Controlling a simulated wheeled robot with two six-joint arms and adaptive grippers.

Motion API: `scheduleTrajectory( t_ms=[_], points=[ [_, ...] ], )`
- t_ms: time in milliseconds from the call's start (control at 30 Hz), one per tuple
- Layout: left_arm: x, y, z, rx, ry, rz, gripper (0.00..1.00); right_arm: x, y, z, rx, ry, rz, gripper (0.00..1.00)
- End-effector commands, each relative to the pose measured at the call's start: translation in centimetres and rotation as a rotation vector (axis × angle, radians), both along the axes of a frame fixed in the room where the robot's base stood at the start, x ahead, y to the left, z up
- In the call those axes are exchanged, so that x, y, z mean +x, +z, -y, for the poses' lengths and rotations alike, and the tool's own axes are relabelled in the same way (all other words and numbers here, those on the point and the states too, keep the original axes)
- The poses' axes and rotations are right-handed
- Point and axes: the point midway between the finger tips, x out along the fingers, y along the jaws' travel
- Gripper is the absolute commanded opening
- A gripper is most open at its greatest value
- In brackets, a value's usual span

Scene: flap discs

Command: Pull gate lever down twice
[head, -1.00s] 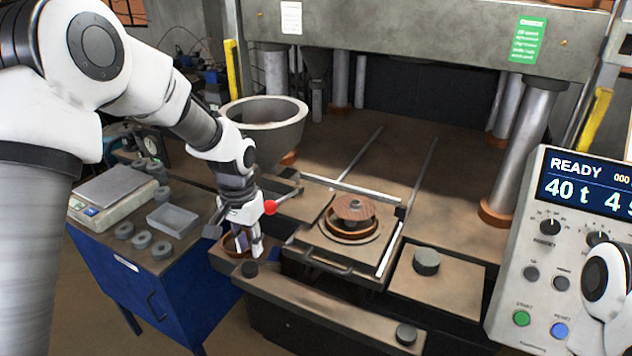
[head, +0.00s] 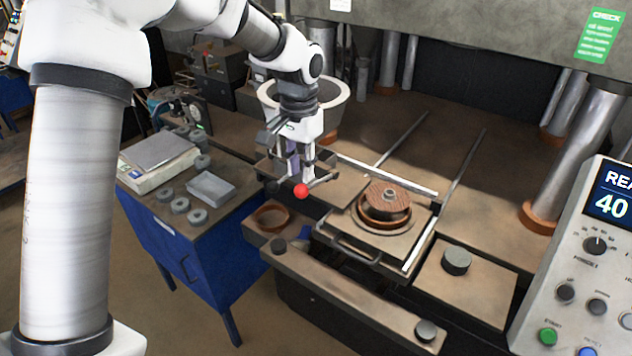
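The gate lever's red ball knob (head: 301,190) shows below the pale hopper bowl (head: 336,104), at the front left of the press. My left gripper (head: 300,172) points down just behind and above the knob. Its two fingers look apart with a narrow gap, and nothing shows held between them. Whether a finger touches the lever cannot be told; the lever's arm is mostly hidden by the gripper. A brown round cup (head: 270,216) sits on the ledge below and left of the knob. My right gripper is out of view.
A round brown disc stack (head: 385,204) sits on the sliding plate right of the lever. A blue cabinet (head: 200,262) with a scale (head: 158,160), a grey tray (head: 211,189) and several grey rings stands left. The control panel (head: 575,270) is at right.

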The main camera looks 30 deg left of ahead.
Motion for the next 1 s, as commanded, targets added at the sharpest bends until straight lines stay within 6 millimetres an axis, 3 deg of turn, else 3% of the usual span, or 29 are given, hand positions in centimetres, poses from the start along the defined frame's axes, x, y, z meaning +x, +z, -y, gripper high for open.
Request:
scheduleTrajectory(
  t_ms=[467,1000],
  points=[
    [0.0,-0.3,0.0,0.0,0.0,0.0,0.25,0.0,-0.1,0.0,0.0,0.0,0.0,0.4],
    [0.0,-3.6,0.0,-0.001,0.0,-0.002,0.25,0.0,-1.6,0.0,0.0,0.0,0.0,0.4]
  ],
)
